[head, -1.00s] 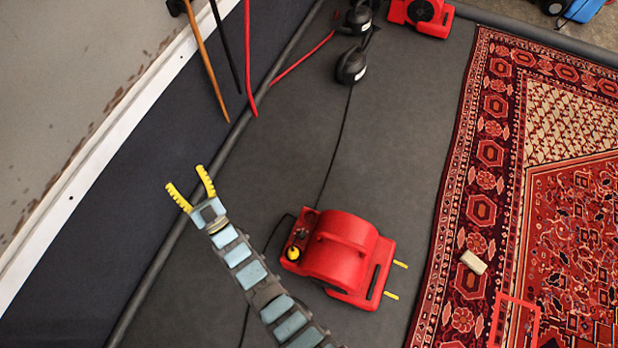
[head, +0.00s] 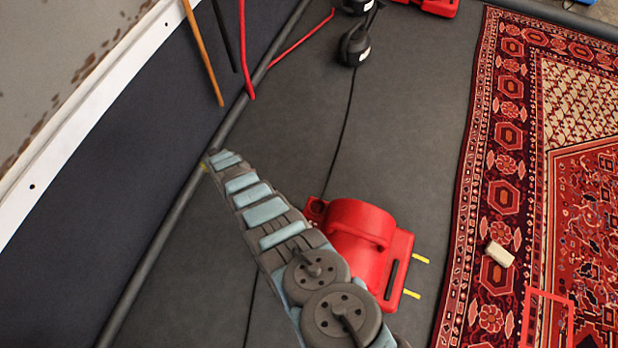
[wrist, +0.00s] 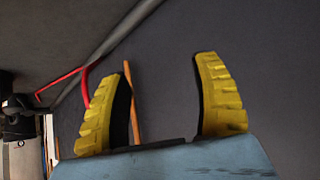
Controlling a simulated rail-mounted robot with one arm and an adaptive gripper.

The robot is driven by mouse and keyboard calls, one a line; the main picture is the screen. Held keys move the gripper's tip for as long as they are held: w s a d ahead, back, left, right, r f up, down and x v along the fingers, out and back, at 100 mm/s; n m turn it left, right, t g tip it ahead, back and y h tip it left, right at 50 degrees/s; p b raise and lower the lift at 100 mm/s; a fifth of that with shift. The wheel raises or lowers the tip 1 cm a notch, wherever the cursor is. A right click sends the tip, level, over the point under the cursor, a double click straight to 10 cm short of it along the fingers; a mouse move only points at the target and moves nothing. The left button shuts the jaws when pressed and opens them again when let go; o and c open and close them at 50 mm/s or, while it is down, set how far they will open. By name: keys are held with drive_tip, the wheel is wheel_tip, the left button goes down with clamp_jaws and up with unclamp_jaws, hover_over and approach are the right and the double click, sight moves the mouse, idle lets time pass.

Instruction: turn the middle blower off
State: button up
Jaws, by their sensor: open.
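A red blower (head: 362,232) stands on the dark grey floor, right beside my arm. Its left end, with a dark panel (head: 316,208), is partly covered by my arm, and no yellow knob shows there now. A second red blower (head: 440,6) is cut off by the top edge; I cannot tell which counts as the middle one. My gripper (wrist: 160,100) is open and empty in the wrist view, its yellow ribbed fingers wide apart. In the head view it is mostly hidden at the arm's far end, left of the near blower and apart from it.
Black round-headed equipment (head: 355,46) with a cable stands up the floor. An orange pole (head: 203,55) and a red pole (head: 244,50) lean at the wall. A patterned rug (head: 505,195) bearing a pale block (head: 499,254) lies right.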

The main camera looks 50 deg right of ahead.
drive_tip(key=s+d+f+g+y+b, duration=0.1)
drive_tip(key=s+d+f+g+b, duration=0.25)
drive_tip(key=s, duration=0.35)
drive_tip(key=s+d+f+g+y+b, duration=0.1)
drive_tip(key=s+d+f+g+b, duration=0.1)
drive_tip(key=s+f+g+b, duration=0.3)
drive_tip(key=s+d+r+g+y+b, duration=0.1)
drive_tip(key=s+d+r+g+b, duration=0.1)
drive_tip(key=s, duration=0.7)
drive_tip(key=s+d+r+g+b, duration=0.2)
drive_tip(key=s+r, duration=0.1)
drive_tip(key=s, duration=0.6)
drive_tip(key=b+x, duration=0.4)
drive_tip(key=x, duration=1.3)
drive_tip(key=shift+a+f, duration=0.1)
drive_tip(key=shift+f, duration=0.1)
clamp_jaws()
